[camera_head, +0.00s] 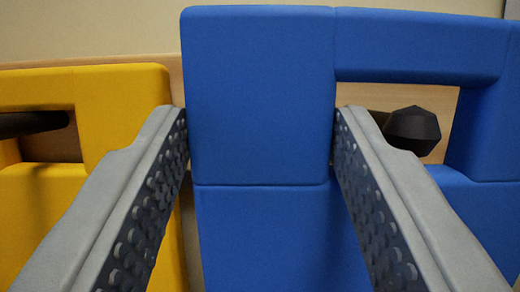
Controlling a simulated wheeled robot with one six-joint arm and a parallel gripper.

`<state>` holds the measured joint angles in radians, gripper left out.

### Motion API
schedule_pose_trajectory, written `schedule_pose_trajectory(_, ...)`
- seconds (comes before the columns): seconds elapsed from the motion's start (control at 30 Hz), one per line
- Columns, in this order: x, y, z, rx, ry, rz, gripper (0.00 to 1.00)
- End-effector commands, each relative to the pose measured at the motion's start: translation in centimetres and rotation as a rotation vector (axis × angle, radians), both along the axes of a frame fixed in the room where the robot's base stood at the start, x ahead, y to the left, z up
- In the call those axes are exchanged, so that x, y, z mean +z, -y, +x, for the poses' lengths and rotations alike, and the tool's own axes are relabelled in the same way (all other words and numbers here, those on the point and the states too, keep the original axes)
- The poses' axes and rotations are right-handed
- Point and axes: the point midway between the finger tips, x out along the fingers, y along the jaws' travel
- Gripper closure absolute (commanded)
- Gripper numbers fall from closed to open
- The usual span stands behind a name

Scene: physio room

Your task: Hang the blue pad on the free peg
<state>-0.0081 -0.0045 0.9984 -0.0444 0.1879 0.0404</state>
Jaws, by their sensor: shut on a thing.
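The blue pad (260,95) fills the middle and right of the view. It has a rectangular opening near its upper right. My gripper (260,140) is shut on the blue pad's upright part left of that opening, one finger on each side. A black peg with a faceted knob (412,130) shows within the blue pad's opening, partly behind my right finger. Whether the pad rests on this peg, I cannot tell. The pad's lower part runs out of the picture.
A yellow pad (125,105) is at the left, with a dark peg (32,123) showing in its opening. It lies close beside the blue pad. A wooden board (177,80) runs behind both pads on a beige wall (90,28).

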Motion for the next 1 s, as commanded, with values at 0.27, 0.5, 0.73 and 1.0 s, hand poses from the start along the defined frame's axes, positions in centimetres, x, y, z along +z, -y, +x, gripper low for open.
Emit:
schedule_pose_trajectory(0.27, 0.0, 0.0, 1.3, 0.0, 0.001, 0.0, 0.82)
schedule_pose_trajectory(0.5, -0.1, 0.0, 2.5, 0.0, 0.0, 0.0, 0.82)
schedule_pose_trajectory(0.73, -0.7, 0.0, 3.3, 0.0, 0.0, 0.0, 0.82)
schedule_pose_trajectory(1.0, -1.1, 0.0, 3.7, 0.0, -0.001, 0.0, 0.82)
